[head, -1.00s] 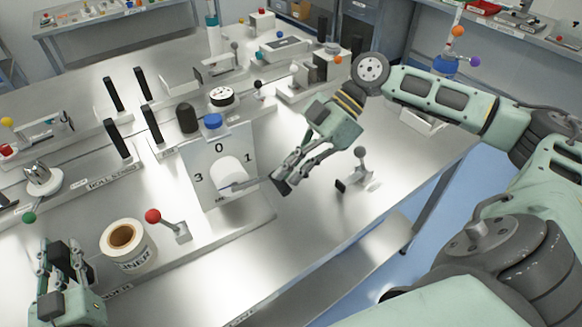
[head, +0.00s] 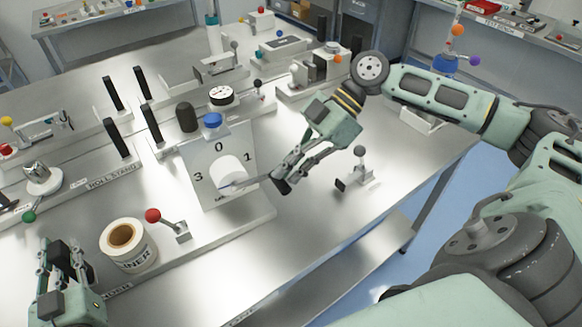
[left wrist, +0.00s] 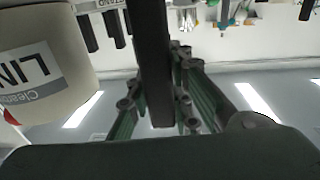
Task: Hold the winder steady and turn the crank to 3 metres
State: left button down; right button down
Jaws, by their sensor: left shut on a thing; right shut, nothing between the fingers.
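The winder is a pale upright plate (head: 205,155) marked 0, 1 and 3, on a metal base. A white round hub (head: 229,170) stands out from the plate, and a thin grey arm (head: 240,183) crosses its lower front toward the right. My right gripper (head: 281,181) is shut and empty, just right of the plate; I cannot tell whether it touches that arm. My left gripper (head: 60,255) is at the lower left, shut on a dark upright bar (left wrist: 152,60). The bar's lower end is between the fingers in the left wrist view.
A liner roll (head: 138,252) stands right of my left gripper and shows in the left wrist view (left wrist: 45,60). A red-knobbed lever (head: 153,215) is beside it. Black posts (head: 116,138) stand behind. A small grey-knobbed stand (head: 361,165) is right of my right gripper.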

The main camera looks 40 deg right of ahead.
jog(key=v, duration=1.1)
jog(key=w+a+r+h, duration=0.1)
jog(key=a+r+h, duration=0.6)
jog(key=a, duration=0.5)
send_near(250, 181)
notch_tip(250, 181, down, 3)
jog(key=s+a, duration=0.2)
jog(key=shift+s+d+f+g+y, duration=0.1)
jog(key=shift+d+f+g+y, duration=0.25)
jog(key=shift+d+f, duration=0.95)
jog(key=shift+a+f, duration=0.1)
jog(key=shift+f+y, duration=0.15)
jog(key=shift+y, duration=0.3)
